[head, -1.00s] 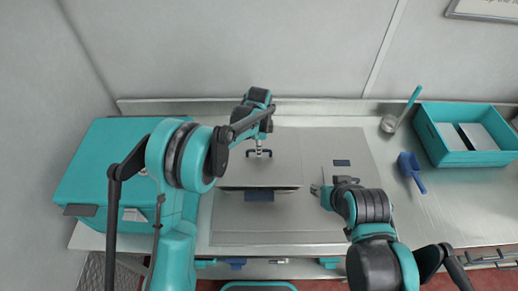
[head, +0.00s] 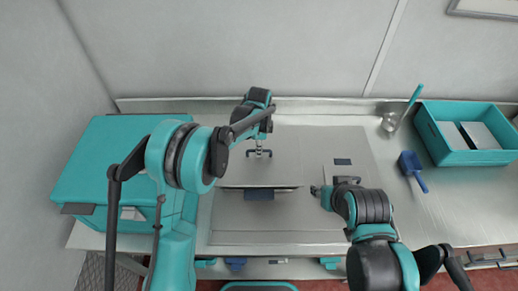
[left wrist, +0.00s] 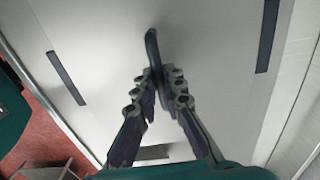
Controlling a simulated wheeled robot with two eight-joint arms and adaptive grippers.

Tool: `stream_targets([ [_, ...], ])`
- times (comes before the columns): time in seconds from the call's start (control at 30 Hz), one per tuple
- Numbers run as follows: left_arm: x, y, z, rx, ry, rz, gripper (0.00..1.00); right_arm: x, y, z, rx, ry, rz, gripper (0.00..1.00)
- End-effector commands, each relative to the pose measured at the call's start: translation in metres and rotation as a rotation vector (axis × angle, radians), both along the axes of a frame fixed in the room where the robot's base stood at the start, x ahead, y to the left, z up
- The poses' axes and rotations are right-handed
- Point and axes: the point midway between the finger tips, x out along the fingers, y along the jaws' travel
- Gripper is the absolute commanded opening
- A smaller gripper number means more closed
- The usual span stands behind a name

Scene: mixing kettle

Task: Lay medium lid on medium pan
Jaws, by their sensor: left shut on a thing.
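The lid (head: 240,173) is a flat grey metal plate, seen left of centre in the head view. My left gripper (head: 259,153) is above it. In the left wrist view my left gripper (left wrist: 160,78) is shut on the lid's dark upright handle (left wrist: 151,45). The lid's near edge shows as a dark line above a blue patch (head: 259,194). The pan cannot be made out clearly; the lid covers part of the grey metal surface (head: 290,222) below. I cannot tell whether the lid touches it. My right gripper (head: 318,190) is right of the lid, its jaws unclear.
A teal box (head: 110,155) stands at the left. A teal crate (head: 455,157) with flat panels stands at the right. A blue scoop (head: 411,168) and a steel ladle (head: 391,122) lie near it.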

Motion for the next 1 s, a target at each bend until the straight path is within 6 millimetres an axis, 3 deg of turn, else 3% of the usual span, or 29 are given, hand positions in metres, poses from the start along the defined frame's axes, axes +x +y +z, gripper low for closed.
stream_targets([
  [0.33,0.000,0.000,-0.013,0.000,0.000,0.000,0.00,0.000,0.000,-0.010,0.000,0.000,0.000,0.40],
  [1.0,0.000,0.000,-0.017,0.000,0.000,0.000,0.00,0.000,0.000,-0.015,0.000,0.000,0.000,0.40],
])
